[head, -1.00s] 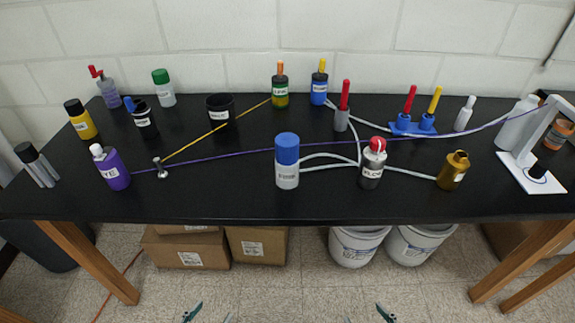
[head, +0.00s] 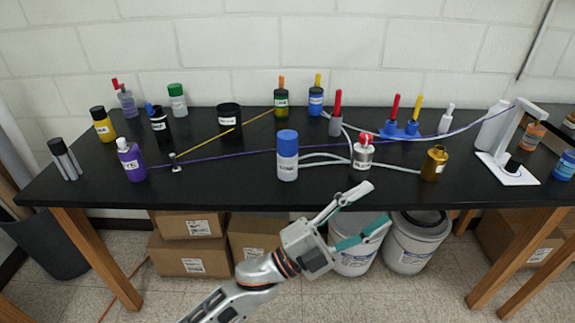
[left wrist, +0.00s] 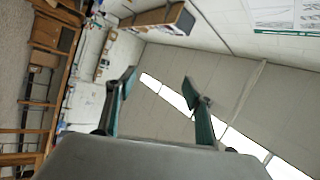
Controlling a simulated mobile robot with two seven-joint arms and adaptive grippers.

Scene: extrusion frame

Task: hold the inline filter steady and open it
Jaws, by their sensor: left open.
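A pale cylinder with a blue cap (head: 287,158) stands upright near the front middle of the black table, with pale tubing running from its right side. It looks like the inline filter, but its label is too small to read. Its cap is on. My left gripper (head: 378,203) is open and empty in front of the table's front edge, to the right of and lower in the picture than the cylinder, apart from it. My right gripper is not in view.
A silver red-topped bottle (head: 362,155) and a gold can (head: 434,163) stand right of the cylinder. A purple bottle (head: 131,160) stands left. Purple and yellow lines cross the table (head: 230,183). The front strip left of the cylinder is mostly clear.

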